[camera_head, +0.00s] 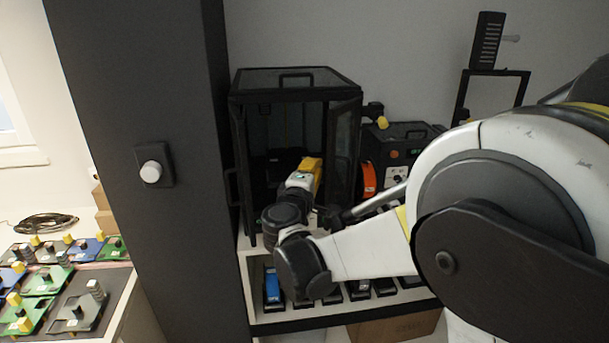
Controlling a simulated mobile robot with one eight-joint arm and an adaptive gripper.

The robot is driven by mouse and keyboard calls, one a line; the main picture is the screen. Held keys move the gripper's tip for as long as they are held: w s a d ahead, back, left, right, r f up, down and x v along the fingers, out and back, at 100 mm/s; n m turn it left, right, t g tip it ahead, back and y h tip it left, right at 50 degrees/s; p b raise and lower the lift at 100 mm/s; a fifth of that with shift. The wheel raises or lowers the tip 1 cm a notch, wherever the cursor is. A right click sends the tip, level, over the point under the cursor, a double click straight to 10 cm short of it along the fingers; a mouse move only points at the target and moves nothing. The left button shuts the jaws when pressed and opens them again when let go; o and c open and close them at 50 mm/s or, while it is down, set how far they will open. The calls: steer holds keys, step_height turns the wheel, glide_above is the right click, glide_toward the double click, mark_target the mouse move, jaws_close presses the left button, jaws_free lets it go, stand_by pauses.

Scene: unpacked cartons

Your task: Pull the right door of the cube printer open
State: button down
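The cube printer (245,92) is a black-framed box with glass panels and a handle on top. It stands on the white shelf, left of centre. Its front shows a dark opening. A framed glass panel at its right, apparently the right door (343,150), stands at an angle to the front; its lower part is hidden by my arm. My gripper (312,165), with a yellow part at its end, is in front of the opening, left of this panel. Its fingertips are not clear, so I cannot tell whether they are open, shut or touching anything.
A dark pillar (160,250) with a white knob stands close on the left. A black machine (400,145) with an orange ring is right of the printer. Several small items lie on the shelf (247,270) below. A table with coloured trays (90,285) is at far left.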

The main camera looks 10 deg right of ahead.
mark_target(335, 169)
steer(key=shift+s+d, duration=0.45)
steer(key=shift+s+d, duration=0.1)
steer(key=shift+s, duration=0.05)
steer(key=shift+s+d+n+t+y+p, duration=0.15)
steer(key=shift+s+d+n+t+y, duration=0.15)
steer(key=shift+s+d+n+y, duration=0.55)
steer(key=shift+s+d+n+t+y+p, duration=0.15)
steer(key=shift+s+d+n+t+y, duration=0.3)
steer(key=shift+y, duration=0.7)
steer(key=shift+s+d, duration=0.35)
steer(key=shift+d, duration=0.25)
steer(key=shift+s+d, duration=0.3)
steer(key=shift+d, duration=0.25)
steer(key=shift+s+d, duration=0.25)
steer(key=shift+d, duration=0.35)
steer(key=shift+s+d, duration=0.2)
steer(key=shift+d, duration=0.4)
